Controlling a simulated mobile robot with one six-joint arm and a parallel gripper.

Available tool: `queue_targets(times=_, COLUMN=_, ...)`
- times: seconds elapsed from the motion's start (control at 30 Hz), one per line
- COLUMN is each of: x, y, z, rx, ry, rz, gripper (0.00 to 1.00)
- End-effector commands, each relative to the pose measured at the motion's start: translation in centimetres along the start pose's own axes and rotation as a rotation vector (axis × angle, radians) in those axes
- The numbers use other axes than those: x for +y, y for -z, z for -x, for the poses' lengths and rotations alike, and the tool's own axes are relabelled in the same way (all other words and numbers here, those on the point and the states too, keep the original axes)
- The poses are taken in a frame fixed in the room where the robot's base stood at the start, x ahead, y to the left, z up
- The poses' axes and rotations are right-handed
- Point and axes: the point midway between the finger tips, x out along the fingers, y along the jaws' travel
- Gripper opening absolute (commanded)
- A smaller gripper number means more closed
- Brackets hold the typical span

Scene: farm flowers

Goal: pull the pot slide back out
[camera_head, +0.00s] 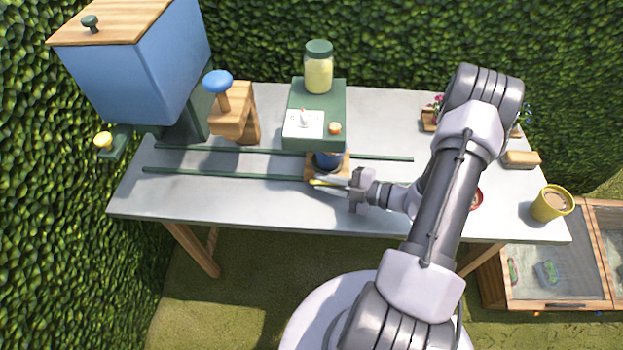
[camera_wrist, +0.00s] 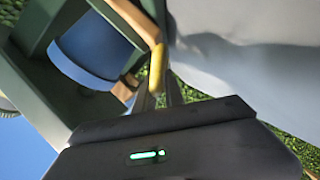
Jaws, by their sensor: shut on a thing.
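The pot slide (camera_head: 313,168) is a small wooden carriage on the rails, tucked under the front of the green machine (camera_head: 315,112). A blue pot (camera_head: 328,160) sits in it, and its top is hidden by the machine. The pot also shows in the wrist view (camera_wrist: 95,50), beside the wooden edge of the slide (camera_wrist: 135,18). A yellow handle (camera_head: 321,182) is at the slide's front. My gripper (camera_head: 335,187) is shut on this handle, reaching in from the right. In the wrist view the handle (camera_wrist: 156,66) lies between the fingers (camera_wrist: 166,92).
Two green rails (camera_head: 225,174) run along the table (camera_head: 240,203), clear left of the slide. A blue hopper (camera_head: 150,65) and a wooden stand with blue knob (camera_head: 235,115) are at left. A yellow cup (camera_head: 551,203) stands at the right edge.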

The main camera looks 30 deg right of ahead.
Motion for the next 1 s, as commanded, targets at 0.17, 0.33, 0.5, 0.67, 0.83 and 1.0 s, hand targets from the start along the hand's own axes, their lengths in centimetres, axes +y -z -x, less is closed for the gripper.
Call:
queue_targets(times=0.17, x=0.5, y=-1.5, z=3.6, rx=-0.006, ry=-0.009, rz=0.001, gripper=0.0)
queue_targets(times=0.33, x=0.4, y=-2.0, z=4.8, rx=-0.005, ry=-0.007, rz=0.0, gripper=0.0)
queue_targets(times=0.5, x=0.3, y=-2.1, z=4.8, rx=-0.005, ry=-0.007, rz=0.0, gripper=0.0)
queue_targets(times=0.67, x=0.3, y=-2.1, z=4.8, rx=-0.005, ry=-0.006, rz=0.0, gripper=0.25)
queue_targets(times=0.83, x=0.2, y=-2.0, z=4.8, rx=-0.003, ry=-0.004, rz=0.0, gripper=0.34)
queue_targets(times=1.0, x=0.2, y=-2.0, z=4.9, rx=-0.003, ry=-0.003, rz=0.0, gripper=0.34)
